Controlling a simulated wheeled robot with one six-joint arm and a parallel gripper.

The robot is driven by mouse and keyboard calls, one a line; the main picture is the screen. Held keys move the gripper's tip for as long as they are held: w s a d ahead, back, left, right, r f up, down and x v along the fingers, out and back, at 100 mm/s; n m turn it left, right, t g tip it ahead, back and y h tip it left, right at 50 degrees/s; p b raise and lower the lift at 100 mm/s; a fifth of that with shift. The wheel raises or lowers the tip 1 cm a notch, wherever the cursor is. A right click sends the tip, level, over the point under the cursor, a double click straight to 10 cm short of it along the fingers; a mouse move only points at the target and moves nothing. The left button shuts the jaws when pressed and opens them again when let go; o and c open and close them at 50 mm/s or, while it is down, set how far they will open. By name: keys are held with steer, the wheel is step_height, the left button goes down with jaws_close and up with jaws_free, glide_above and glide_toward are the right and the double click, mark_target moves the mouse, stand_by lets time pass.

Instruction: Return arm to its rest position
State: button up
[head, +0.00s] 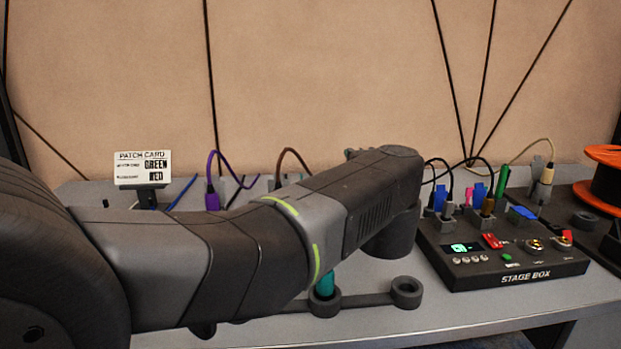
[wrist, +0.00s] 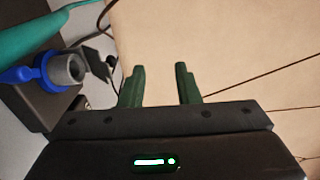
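In the wrist view my gripper (wrist: 160,84) shows two dark green fingers standing apart with nothing between them. Behind the fingers is the tan wall panel. In the head view my arm spans the picture from the lower left to the upper middle, over the table (head: 475,308). The gripper itself cannot be made out in the head view. The arm hides much of the middle of the table.
The stage box (head: 520,268), with cables plugged in along its back, stands to the right. A patch card (head: 142,168) stands at the back left. A grey ring holder (head: 406,291) with a teal item (head: 325,284) sits in front. An orange spool (head: 606,155) is far right.

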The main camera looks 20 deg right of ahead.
steer(key=shift+r, duration=0.75)
step_height(320, 180, down, 9)
steer(key=b, duration=0.4)
steer(key=shift+r, duration=0.1)
steer(key=shift+r, duration=0.1)
